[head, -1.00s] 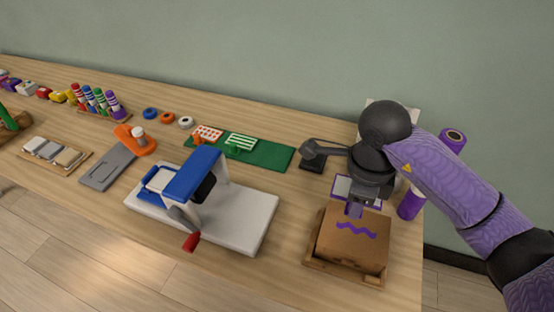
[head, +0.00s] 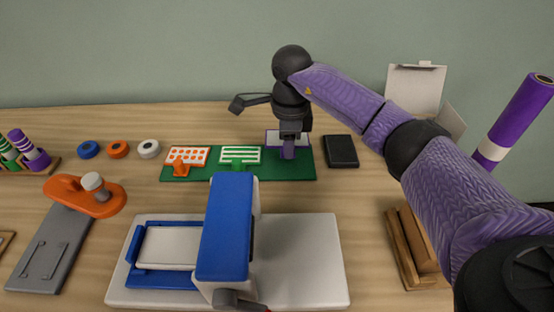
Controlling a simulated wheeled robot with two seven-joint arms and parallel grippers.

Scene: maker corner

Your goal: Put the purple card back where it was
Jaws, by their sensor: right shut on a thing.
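The purple card (head: 273,136), white with a purple border and a purple stand (head: 288,152), is at the right end of the green mat (head: 212,173). My right gripper (head: 289,140) is shut on it from above and hides much of the card. I cannot tell whether the stand touches the mat. My left gripper is not in view.
A black block (head: 341,151) lies just right of the mat. A blue and white press (head: 228,230) stands in front. A brown box (head: 428,240) is partly hidden by my right arm. Several tape rolls (head: 118,149) lie left of the mat.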

